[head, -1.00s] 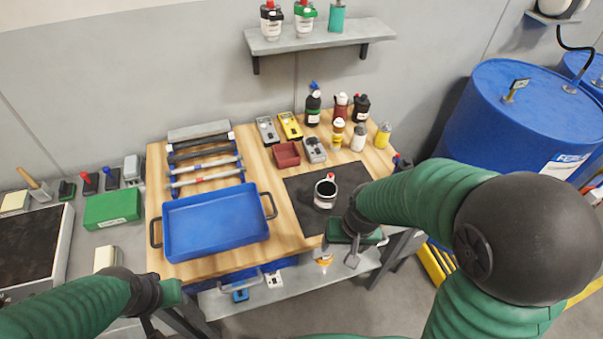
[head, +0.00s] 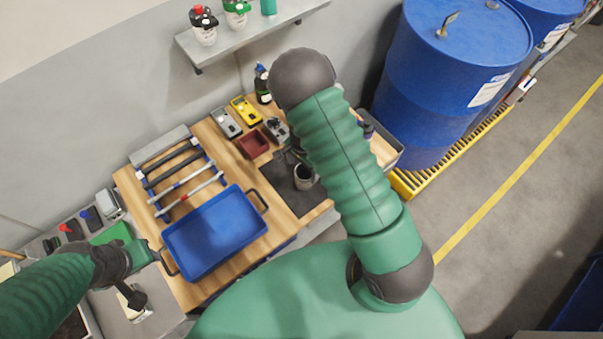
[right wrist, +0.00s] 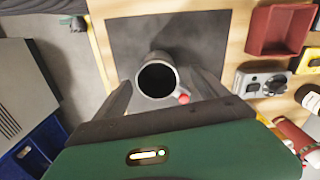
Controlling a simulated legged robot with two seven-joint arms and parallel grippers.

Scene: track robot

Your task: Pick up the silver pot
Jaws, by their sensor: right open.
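The silver pot (head: 304,178) stands upright on a dark mat (head: 277,192) on the wooden bench, partly hidden by my right arm in the head view. In the right wrist view the pot (right wrist: 157,80) shows its round dark mouth and a red knob at its lower right. My right gripper (right wrist: 158,88) is open, with one finger on each side of the pot; contact cannot be told. In the head view its jaws are mostly hidden behind the arm. My left gripper (head: 133,296) is left of the blue tray, and its jaws are unclear.
A blue tray (head: 214,236) sits left of the mat. A red bin (head: 252,144), a yellow meter (head: 244,109) and grey devices stand behind the mat. Clamps lie at the back left. Blue drums (head: 450,80) stand on the right. A shelf (head: 250,36) is above.

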